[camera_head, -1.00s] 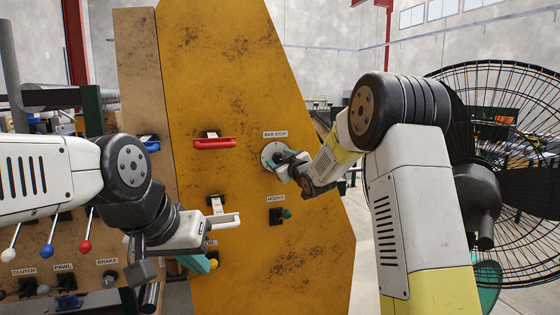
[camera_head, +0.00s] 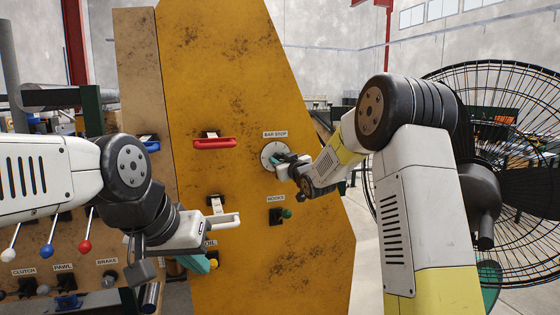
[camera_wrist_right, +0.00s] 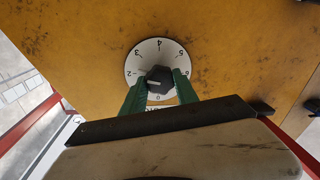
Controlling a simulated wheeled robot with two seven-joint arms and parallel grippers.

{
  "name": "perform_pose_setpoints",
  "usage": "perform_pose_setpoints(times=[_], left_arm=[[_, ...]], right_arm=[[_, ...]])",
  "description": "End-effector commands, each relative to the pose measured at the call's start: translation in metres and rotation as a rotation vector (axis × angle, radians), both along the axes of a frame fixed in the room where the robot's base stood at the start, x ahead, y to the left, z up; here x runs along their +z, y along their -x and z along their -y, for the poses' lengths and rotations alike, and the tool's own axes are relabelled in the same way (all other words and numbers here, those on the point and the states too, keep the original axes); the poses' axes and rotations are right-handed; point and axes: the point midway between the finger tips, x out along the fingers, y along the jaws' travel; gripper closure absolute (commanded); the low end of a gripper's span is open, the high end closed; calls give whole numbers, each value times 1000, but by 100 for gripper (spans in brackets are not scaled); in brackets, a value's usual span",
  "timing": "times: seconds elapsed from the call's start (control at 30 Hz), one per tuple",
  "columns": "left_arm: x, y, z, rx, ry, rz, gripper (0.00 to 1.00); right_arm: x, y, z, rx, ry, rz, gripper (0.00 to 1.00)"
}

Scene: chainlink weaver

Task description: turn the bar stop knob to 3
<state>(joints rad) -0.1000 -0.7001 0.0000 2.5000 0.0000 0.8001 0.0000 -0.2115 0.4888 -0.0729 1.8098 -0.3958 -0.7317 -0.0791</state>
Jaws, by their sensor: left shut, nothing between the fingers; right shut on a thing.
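The bar stop knob (camera_wrist_right: 158,76) is a black knob with a pale mark on a round white dial with numbers. In the right wrist view the mark is on its left side, roughly toward the 1 and 2 side; the exact number is unclear. The dial (camera_head: 267,152) also shows in the head view under the BAR STOP label. My right gripper (camera_wrist_right: 157,84) has its green fingers on both sides of the knob, shut on it. My left gripper (camera_head: 205,264) is shut and empty, low by the yellow panel.
The yellow panel (camera_head: 300,255) also carries a red handle (camera_head: 214,143) and a HOOKS switch (camera_head: 276,216) below the dial. Levers with white, blue and red balls stand at lower left. A large wire fan (camera_head: 515,140) is at the right, behind my right arm.

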Motion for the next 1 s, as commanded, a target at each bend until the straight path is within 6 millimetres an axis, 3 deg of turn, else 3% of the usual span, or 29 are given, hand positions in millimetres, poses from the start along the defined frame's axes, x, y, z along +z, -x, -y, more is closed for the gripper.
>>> perform_pose_setpoints(times=[0.5,1.0], left_arm=[[0,0,0,0,0,0,100],[0,0,0,0,0,0,100]], right_arm=[[-2,0,0,0,-391,-130,100],[-2,0,-1,2,-542,-179,100]])
